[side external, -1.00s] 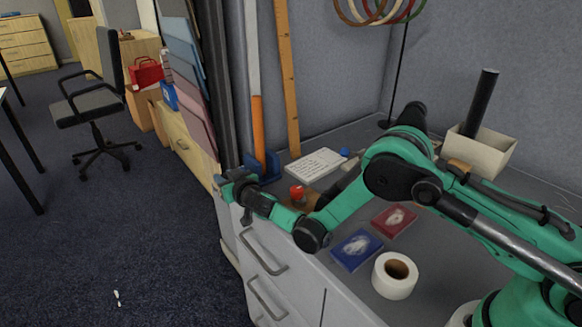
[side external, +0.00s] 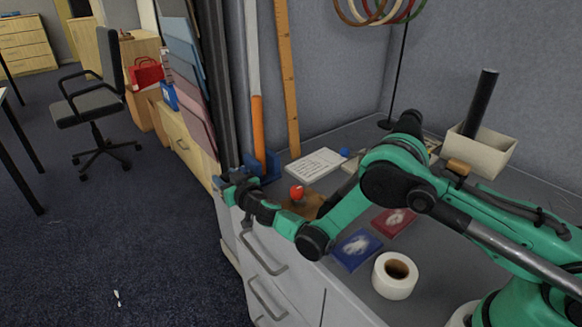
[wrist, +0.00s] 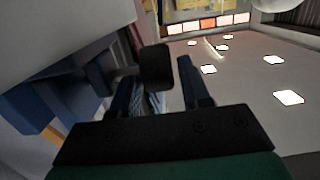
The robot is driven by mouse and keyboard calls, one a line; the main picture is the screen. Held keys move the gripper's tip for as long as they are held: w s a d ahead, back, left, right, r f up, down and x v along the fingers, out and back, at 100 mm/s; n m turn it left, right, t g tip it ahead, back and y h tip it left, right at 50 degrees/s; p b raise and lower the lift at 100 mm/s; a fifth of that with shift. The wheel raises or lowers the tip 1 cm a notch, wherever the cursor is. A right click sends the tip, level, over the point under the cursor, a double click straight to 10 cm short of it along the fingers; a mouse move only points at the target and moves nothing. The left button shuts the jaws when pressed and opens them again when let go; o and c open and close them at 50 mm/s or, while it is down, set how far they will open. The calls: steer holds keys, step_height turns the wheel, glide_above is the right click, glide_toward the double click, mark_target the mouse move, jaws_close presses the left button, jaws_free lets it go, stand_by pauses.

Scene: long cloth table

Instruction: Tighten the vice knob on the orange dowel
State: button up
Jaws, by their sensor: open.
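The orange dowel (side external: 258,128) stands upright in the blue vice (side external: 268,168) at the back left corner of the cabinet top. The vice also fills the left of the wrist view (wrist: 62,88). A dark, rounded block that looks like the vice knob (wrist: 156,66) shows in the wrist view, between the two fingertips of my gripper (wrist: 158,78). The fingers are open, with a gap visible on the right side of the knob; contact on the left is unclear. In the side view my gripper (side external: 227,184) is at the cabinet's left edge, beside the vice, and the knob is hidden.
A wooden ruler (side external: 287,80) leans on the wall next to the dowel. A white notepad (side external: 316,165), a red-topped object (side external: 297,192), blue box (side external: 356,249), red box (side external: 394,221) and tape roll (side external: 395,275) lie near my arm. Open floor is left of the cabinet.

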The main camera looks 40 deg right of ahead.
mark_target(228, 178)
steer(key=s, duration=0.2)
steer(key=s+r, duration=0.1)
steer(key=s, duration=0.2)
steer(key=shift+r, duration=0.15)
step_height(228, 178, up, 6)
steer(key=shift+r, duration=0.15)
steer(key=shift+w, duration=0.1)
step_height(228, 178, down, 5)
steer(key=g, duration=0.2)
steer(key=shift+g, duration=0.4)
steer(key=shift+w+f, duration=0.2)
steer(key=shift+f, duration=0.1)
steer(key=shift+x, duration=2.6)
jaws_close()
